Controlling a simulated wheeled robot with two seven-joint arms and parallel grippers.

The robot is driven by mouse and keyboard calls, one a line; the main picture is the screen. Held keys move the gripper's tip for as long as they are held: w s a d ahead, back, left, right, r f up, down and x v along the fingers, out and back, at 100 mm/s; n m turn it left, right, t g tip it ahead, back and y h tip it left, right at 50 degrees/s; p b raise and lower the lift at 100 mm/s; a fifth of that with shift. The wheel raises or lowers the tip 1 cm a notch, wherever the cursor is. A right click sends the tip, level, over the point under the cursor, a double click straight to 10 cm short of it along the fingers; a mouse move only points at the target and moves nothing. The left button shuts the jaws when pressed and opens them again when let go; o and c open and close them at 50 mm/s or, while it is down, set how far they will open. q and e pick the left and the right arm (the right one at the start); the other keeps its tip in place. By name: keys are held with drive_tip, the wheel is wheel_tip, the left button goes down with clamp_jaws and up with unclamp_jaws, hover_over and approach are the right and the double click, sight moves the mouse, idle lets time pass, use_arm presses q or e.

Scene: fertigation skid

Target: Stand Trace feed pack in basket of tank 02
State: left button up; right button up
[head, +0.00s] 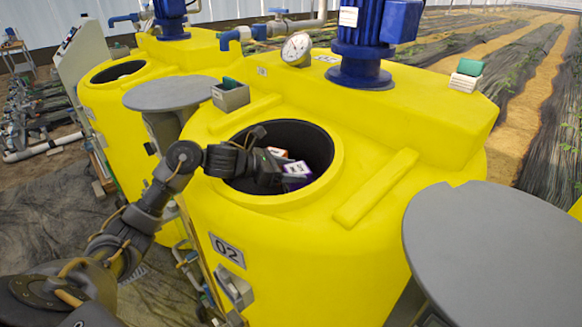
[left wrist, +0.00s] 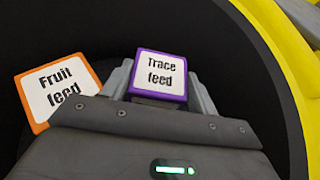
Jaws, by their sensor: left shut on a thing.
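Tank 02 (head: 290,230) is the large yellow tank in the middle of the head view, with its round opening uncovered. My left gripper (head: 285,178) reaches into this opening from the left. It is shut on the purple Trace feed pack (head: 297,172), whose label faces up in the left wrist view (left wrist: 160,74). An orange Fruit feed pack (head: 277,153) sits inside the opening, close beside the Trace feed pack; in the left wrist view (left wrist: 57,90) it is to the left, partly covered by my gripper. The basket itself cannot be made out in the dark opening. My right gripper is not in view.
The yellow rim (head: 338,165) surrounds my gripper closely. A round grey lid (head: 490,250) is at the right, another (head: 170,93) at the left. A small grey box (head: 230,96), a gauge (head: 296,48) and a blue motor (head: 362,45) stand behind the opening.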

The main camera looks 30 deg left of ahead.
use_arm(q)
drive_tip(key=shift+r, duration=0.15)
drive_tip(key=shift+s+b, duration=0.1)
drive_tip(key=shift+b, duration=0.2)
drive_tip(key=o, duration=1.2)
drive_tip(key=shift+f, duration=0.2)
drive_tip(key=shift+r, duration=0.2)
drive_tip(key=b+v, duration=0.3)
drive_tip(key=v, duration=0.4)
drive_tip(key=shift+s+a, duration=0.1)
drive_tip(key=shift+s, duration=0.1)
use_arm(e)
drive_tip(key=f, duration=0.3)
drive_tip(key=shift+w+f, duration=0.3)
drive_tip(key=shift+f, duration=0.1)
